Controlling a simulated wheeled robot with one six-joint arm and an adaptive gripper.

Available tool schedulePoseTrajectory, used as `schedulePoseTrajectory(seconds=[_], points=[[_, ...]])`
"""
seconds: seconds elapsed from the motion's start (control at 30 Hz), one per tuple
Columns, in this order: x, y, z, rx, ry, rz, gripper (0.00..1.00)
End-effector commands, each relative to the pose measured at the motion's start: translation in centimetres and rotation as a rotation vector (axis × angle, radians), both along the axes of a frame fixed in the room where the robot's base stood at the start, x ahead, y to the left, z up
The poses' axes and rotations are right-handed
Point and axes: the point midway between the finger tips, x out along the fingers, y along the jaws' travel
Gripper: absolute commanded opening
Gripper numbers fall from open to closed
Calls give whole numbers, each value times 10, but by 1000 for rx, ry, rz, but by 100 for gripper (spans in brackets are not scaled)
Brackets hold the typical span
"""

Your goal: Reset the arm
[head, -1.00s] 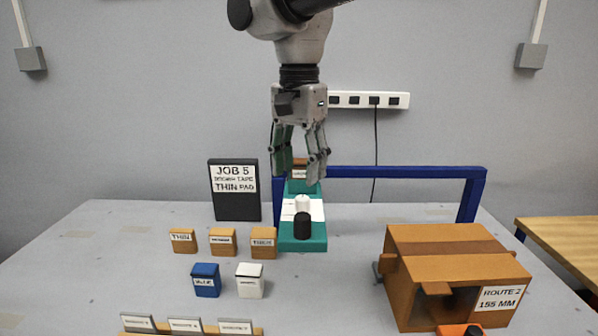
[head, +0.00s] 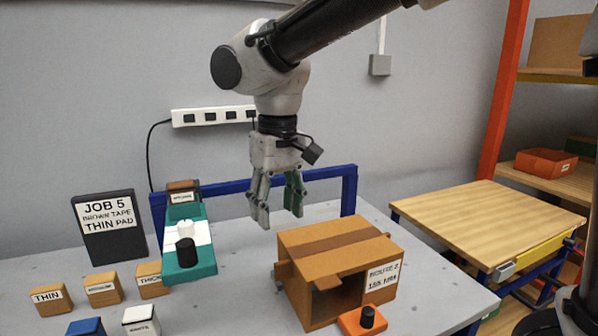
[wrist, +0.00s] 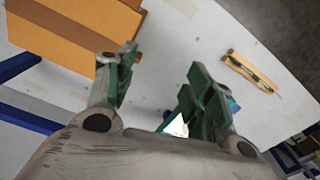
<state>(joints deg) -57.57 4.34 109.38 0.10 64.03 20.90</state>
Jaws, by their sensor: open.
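My gripper (head: 278,208) hangs open and empty, pointing down above the table in the head view. It is above and behind the cardboard box labelled "ROUTE 2 155 MM" (head: 382,276), and right of the teal plotter carriage (head: 203,266). In the wrist view my two green-padded fingers (wrist: 155,92) are spread apart with nothing between them. The carriage carries a white knob and a black knob (head: 186,253). Part of the box also shows at upper left in the wrist view (wrist: 70,35).
A dark "JOB 5 BROWN TAPE THIN PAD" sign (head: 107,250) stands at left. Labelled pad blocks (head: 101,290) stand in front of it. A blue frame (head: 325,173) rises behind the box. An orange base with a black knob (head: 366,320) sits before the box. A wooden side table (head: 480,215) is at right.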

Motion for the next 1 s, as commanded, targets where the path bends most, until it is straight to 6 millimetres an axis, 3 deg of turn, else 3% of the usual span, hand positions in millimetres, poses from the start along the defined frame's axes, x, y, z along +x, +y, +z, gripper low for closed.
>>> schedulePoseTrajectory(seconds=[0.03, 0.23, 0.4, 0.5, 0.6, 0.7, 0.83, 1.0], points=[[6, -37, 3, 12, -11, -2, 53], [4, -178, 0, 49, -72, -38, 53], [-31, -286, -9, 72, -145, -195, 53], [-58, -334, -15, 81, -190, -337, 53], [-79, -367, -14, 88, -241, -461, 53], [-89, -387, -4, 98, -299, -554, 53], [-94, -401, 2, 99, -334, -622, 53], [-95, -405, 2, 95, -332, -642, 53]])
